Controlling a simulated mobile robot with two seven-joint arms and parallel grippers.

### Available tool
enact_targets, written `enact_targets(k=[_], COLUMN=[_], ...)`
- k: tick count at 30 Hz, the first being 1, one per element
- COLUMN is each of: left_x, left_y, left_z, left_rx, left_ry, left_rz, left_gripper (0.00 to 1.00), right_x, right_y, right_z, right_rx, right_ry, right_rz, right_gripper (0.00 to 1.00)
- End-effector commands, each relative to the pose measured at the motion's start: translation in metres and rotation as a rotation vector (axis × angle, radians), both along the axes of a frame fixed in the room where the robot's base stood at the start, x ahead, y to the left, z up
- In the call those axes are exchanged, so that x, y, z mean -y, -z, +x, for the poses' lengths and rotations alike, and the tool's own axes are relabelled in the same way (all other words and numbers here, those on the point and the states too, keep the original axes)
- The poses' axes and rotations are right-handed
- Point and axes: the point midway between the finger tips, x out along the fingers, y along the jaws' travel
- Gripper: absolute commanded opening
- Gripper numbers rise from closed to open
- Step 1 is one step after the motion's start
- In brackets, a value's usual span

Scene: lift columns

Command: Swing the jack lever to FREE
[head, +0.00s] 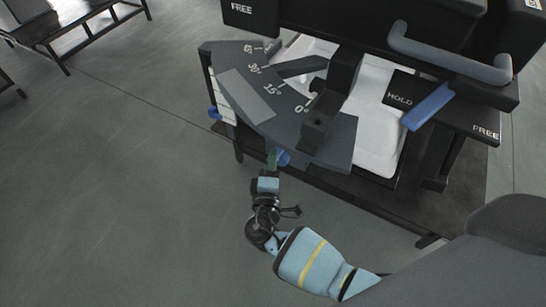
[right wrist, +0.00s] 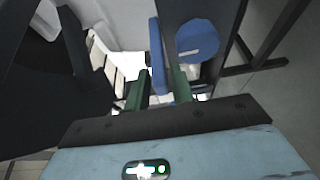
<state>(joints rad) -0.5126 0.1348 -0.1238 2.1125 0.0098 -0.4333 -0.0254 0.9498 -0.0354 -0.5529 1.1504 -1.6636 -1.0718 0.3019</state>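A blue lever (head: 428,106) lies across a dark plate (head: 460,118) marked HOLD at its left end and FREE at its right end; the lever sits between the two words. My right gripper (head: 272,160) is well to the left of it, at the front edge of the dark angle-scale plate, beside a small blue part (head: 284,158). In the right wrist view, the green fingers (right wrist: 159,82) are apart. A blue bar (right wrist: 157,55) shows between or just beyond them, and a blue disc (right wrist: 197,40) is to the right. I cannot tell whether they touch. My left gripper is not in view.
The angle scale (head: 245,90) has degree marks, with a dark block and arm (head: 322,118) over it. A white moulded tray (head: 376,125) lies behind. A curved grey handle (head: 450,62) stands above the lever. Open floor (head: 120,200) is at the left; a bench (head: 85,25) stands far back.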

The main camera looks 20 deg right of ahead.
Motion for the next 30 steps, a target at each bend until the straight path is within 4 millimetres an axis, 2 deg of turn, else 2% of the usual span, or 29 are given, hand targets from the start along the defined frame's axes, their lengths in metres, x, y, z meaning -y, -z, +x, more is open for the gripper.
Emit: enact_targets(k=[6,14,19,30], left_x=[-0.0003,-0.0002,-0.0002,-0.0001], left_y=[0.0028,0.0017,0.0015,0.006], left_z=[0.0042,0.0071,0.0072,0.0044], left_rx=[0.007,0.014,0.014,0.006], left_ry=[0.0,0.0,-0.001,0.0], left_rz=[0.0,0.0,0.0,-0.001], left_gripper=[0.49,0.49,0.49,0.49], right_x=[0.0073,0.0076,0.0074,0.0062], right_y=[0.0006,0.0002,0.0003,0.0017], right_z=[0.0123,0.0128,0.0127,0.013], right_rx=[-0.002,-0.002,-0.002,0.001], right_ry=[0.0,0.0,0.0,0.021], right_rz=[0.001,0.001,0.001,0.003], right_gripper=[0.24,0.24,0.01,0.0])
